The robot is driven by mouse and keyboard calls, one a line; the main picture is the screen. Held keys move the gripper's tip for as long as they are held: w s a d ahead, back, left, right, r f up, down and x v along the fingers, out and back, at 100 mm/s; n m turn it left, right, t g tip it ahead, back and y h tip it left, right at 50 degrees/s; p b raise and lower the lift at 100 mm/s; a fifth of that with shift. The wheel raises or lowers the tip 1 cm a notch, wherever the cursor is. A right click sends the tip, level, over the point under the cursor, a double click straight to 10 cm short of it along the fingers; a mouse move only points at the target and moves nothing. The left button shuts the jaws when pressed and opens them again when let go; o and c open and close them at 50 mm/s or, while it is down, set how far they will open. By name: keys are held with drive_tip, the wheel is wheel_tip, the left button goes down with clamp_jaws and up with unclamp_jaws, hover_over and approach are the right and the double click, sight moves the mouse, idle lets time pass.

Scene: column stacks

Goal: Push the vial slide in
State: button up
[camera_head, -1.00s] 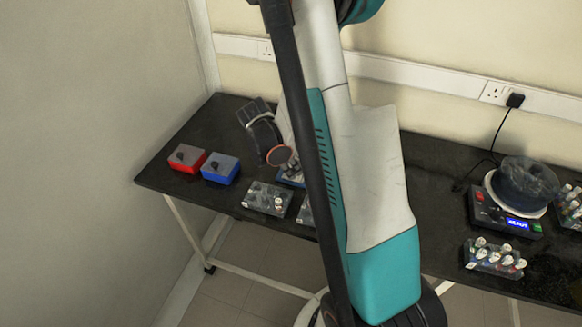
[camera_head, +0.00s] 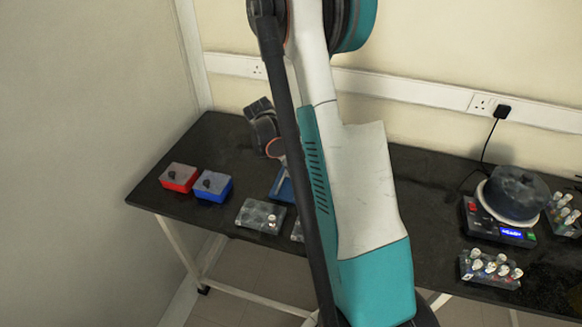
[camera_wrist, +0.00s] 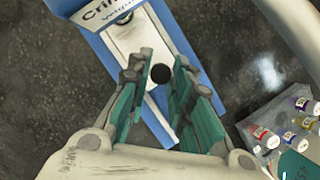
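The blue crimper (camera_wrist: 97,44), with partly cut-off lettering on its top, lies below my wrist in the wrist view; part of it also shows beside my arm in the head view (camera_head: 283,187). A pale slide (camera_wrist: 133,42) runs along its middle, with a dark round knob (camera_wrist: 160,73) on it. My gripper (camera_wrist: 163,60) is open, its teal-padded fingers on either side of the knob. I cannot tell whether they touch it or how high they are. A small dark round spot (camera_wrist: 124,17) shows near the label; no vial is clearly visible there.
A red box (camera_head: 179,178) and a blue box (camera_head: 212,186) stand left on the dark table (camera_head: 150,203). A clear rack (camera_head: 260,217) is nearer the front edge. Capped vials (camera_wrist: 288,132) lie right of the crimper. A device with a dark bowl (camera_head: 515,195) stands far right.

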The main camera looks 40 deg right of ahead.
drive_tip(key=o, duration=0.3)
drive_tip(key=shift+w+d, duration=0.15)
drive_tip(key=shift+d, duration=0.1)
drive_tip(key=shift+o, duration=0.2)
drive_tip(key=shift+a, duration=0.1)
drive_tip(key=v, duration=1.2)
drive_tip(key=shift+a, duration=0.15)
